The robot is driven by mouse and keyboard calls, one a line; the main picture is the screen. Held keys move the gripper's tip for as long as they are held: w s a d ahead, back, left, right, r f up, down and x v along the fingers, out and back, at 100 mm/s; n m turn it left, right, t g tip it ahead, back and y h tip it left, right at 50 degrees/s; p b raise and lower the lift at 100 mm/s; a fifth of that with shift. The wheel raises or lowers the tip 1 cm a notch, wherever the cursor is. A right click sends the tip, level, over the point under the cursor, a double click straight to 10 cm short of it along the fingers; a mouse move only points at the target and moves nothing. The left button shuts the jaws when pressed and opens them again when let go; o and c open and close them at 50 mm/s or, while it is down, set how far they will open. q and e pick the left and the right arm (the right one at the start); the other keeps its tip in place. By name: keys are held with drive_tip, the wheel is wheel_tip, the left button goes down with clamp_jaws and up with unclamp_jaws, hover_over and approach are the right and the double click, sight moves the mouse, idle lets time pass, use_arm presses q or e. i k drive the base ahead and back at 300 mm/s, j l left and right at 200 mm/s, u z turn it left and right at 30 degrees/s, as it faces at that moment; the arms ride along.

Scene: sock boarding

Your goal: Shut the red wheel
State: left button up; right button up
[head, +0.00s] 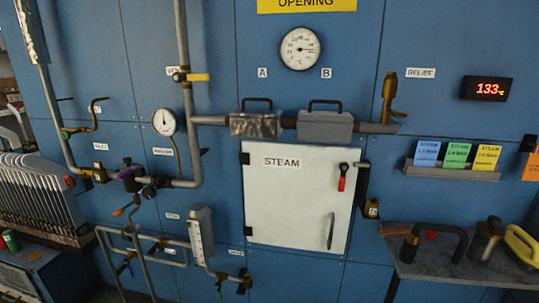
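I cannot clearly make out a red wheel on the pipework. A small red item (431,235) lies on the grey shelf at the right, partly behind a black bent handle; it is too small to tell whether it is a wheel. A red-handled lever (342,180) hangs down on the white STEAM door (290,210), which looks shut. A small red round knob (69,182) shows at the far left by the rack. A dark purple valve body (128,176) sits on the left pipe. Neither of my grippers is in view.
The blue panel wall carries pipes, a large dial (300,48), a smaller gauge (164,122) and a red display (487,89) reading 133. A rack of socks or boards (40,200) stands left. The grey shelf (440,262) juts out at right, holding a yellow handle (521,244).

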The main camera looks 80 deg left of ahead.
sight(71, 180)
drive_tip(key=u, duration=4.25)
drive_tip(key=i+j+z, duration=0.2)
drive_tip(key=z, duration=0.25)
drive_tip(key=i+j+z, duration=0.2)
drive_tip(key=j+z, duration=0.25)
drive_tip(key=l, duration=0.1)
